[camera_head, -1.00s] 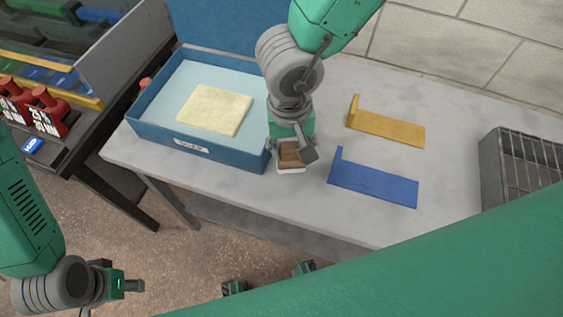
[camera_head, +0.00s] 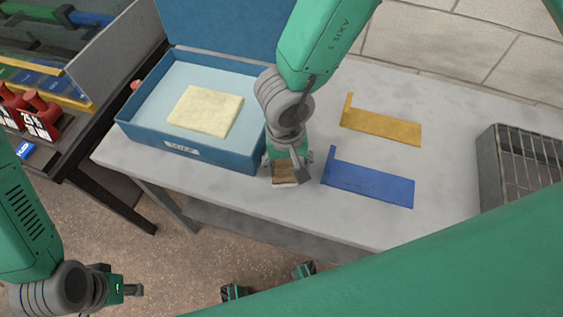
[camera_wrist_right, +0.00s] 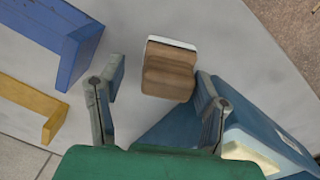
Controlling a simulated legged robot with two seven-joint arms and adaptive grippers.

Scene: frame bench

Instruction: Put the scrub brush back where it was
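The scrub brush, a brown wooden block with a white strip along one edge, appears to rest on the grey bench in the head view (camera_head: 285,174), between the blue tray and blue bracket. It shows clearly in the right wrist view (camera_wrist_right: 168,72). My right gripper (camera_head: 287,165) is just over it. In the right wrist view its fingers (camera_wrist_right: 157,103) are spread wide; the brush lies ahead of and between them, closer to the right-hand finger, with a gap at the left-hand one. My left gripper (camera_head: 130,290) is low at the left, away from the bench; its fingers are unclear.
A blue tray (camera_head: 140,139) holding a pale yellow sponge-like block (camera_head: 206,110) stands left of the brush. A blue bracket (camera_head: 367,184) and a yellow bracket (camera_head: 382,126) lie to the right. A grey wire rack (camera_head: 488,170) stands at the right end.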

